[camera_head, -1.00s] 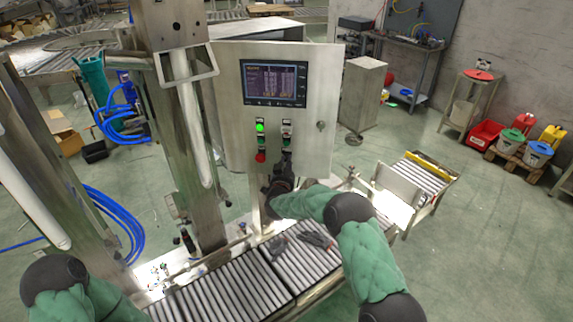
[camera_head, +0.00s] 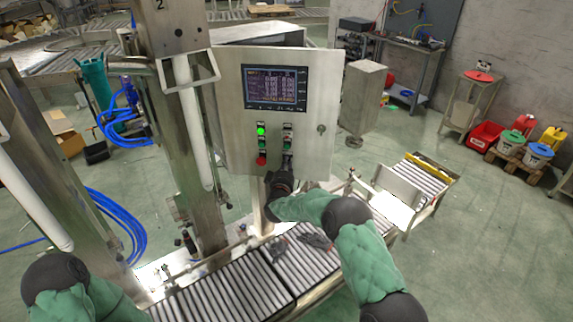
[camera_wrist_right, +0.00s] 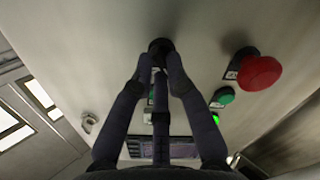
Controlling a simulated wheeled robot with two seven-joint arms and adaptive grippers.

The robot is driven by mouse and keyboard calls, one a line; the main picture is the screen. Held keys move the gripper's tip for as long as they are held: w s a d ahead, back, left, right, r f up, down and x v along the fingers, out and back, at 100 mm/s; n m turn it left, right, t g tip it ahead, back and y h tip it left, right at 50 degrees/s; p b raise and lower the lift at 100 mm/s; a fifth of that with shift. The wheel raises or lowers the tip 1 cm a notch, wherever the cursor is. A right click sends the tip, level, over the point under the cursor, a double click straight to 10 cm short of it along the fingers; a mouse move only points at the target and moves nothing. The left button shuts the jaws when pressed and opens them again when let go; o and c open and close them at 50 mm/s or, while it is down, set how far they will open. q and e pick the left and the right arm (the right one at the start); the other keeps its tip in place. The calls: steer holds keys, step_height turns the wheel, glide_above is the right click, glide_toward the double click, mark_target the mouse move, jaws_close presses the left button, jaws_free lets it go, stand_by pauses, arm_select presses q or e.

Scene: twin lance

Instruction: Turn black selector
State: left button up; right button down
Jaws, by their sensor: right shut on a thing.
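The black selector (camera_wrist_right: 160,46) sits on the face of the grey control panel (camera_head: 311,130). In the right wrist view, the dark fingers of my right gripper (camera_wrist_right: 161,64) are closed around it and partly cover it. In the head view, my right gripper (camera_head: 287,164) reaches up to the lower right column of panel controls and hides the selector there. Only my left arm shows, at the lower left; its gripper is out of view.
A red mushroom button (camera_wrist_right: 260,72) and a green button (camera_wrist_right: 224,96) are close beside the gripper. A lit screen (camera_head: 275,87) is above the controls. A roller conveyor (camera_head: 225,290) runs below, with dark tools (camera_head: 316,241) lying on it.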

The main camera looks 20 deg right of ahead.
steer(key=shift+n, duration=1)
steer(key=c, duration=1.2)
jaws_free()
steer(key=shift+a, duration=0.1)
steer(key=v, duration=1.2)
